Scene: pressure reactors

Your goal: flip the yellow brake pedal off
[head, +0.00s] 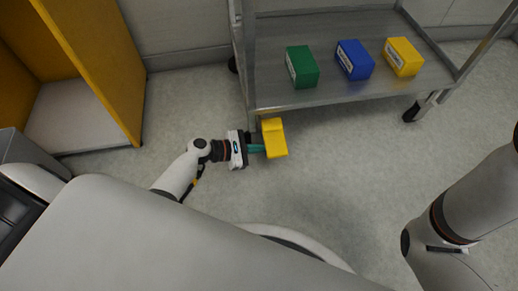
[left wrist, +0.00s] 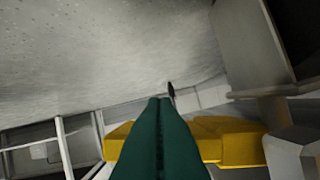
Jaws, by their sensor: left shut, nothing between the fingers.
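The yellow brake pedal (head: 274,138) is at the near left corner leg of the metal cart, low above the floor. My left gripper (head: 262,149) comes in from the left, and its green fingers reach the pedal's left side in the head view. In the left wrist view the shut green fingers (left wrist: 158,110) lie in front of the yellow pedal (left wrist: 238,143) and hide its middle. The fingers hold nothing. I cannot tell whether they touch the pedal. My right gripper is not in view; only part of that arm shows at the right.
The metal cart (head: 330,98) carries a green box (head: 302,67), a blue box (head: 355,60) and a yellow box (head: 403,57) on its shelf. A dark caster (head: 411,113) is at its right. A yellow-sided cabinet (head: 105,60) stands at the left. The floor (head: 340,170) in front is clear.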

